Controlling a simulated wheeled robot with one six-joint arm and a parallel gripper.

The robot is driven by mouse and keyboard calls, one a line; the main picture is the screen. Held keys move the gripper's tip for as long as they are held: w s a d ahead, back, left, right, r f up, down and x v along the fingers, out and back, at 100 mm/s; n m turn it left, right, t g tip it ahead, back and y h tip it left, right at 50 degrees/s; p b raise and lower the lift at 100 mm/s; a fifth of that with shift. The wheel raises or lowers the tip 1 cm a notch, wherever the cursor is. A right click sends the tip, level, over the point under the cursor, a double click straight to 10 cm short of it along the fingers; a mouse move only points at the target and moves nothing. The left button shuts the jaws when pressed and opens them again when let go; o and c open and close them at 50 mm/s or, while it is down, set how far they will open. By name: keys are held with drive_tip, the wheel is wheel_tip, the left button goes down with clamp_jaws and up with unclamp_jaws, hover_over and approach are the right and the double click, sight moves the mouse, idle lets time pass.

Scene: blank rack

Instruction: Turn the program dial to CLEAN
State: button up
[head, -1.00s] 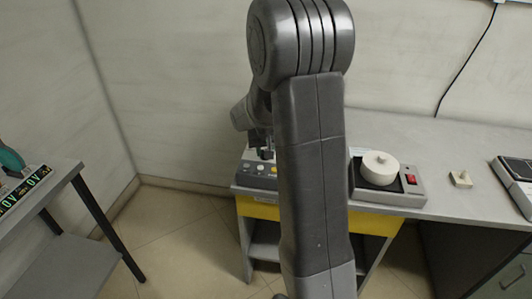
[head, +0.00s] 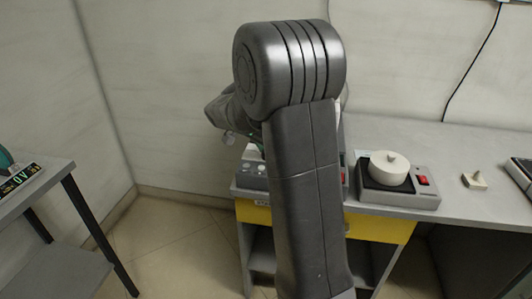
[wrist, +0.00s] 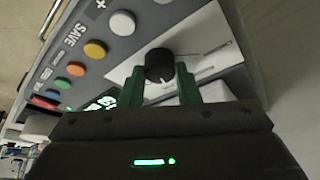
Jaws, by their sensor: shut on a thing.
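In the wrist view, the program dial (wrist: 159,62) is a round black knob with a white pointer line, set on a white plate of a grey control panel (wrist: 130,42). The green fingers of my gripper (wrist: 160,84) are shut on the dial, one on each side. The pointer line faces toward the gripper, low in the picture. I cannot read a CLEAN mark. In the head view, the panel's unit (head: 252,176) shows only in part at the left end of the bench; my arm hides the dial.
On the bench, a device with a round white top (head: 389,166) and red switch stands right of my arm. A small beige block (head: 474,180) lies farther right.

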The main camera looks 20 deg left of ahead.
drive_tip(key=m+g+h, duration=0.1)
drive_tip(key=m, duration=0.3)
drive_tip(key=shift+a+m, duration=0.15)
drive_tip(key=shift+m, duration=0.15)
drive_tip(key=shift+w+m+g+h+p, duration=0.1)
drive_tip(key=shift+m+g+h+p, duration=0.45)
drive_tip(key=shift+m, duration=1.05)
drive_tip(key=o, duration=1)
drive_tip(key=shift+c, duration=0.2)
drive_tip(key=p+v, duration=0.2)
drive_tip(key=v, duration=1.1)
drive_tip(key=shift+a+r, duration=0.3)
drive_tip(key=shift+a, duration=0.05)
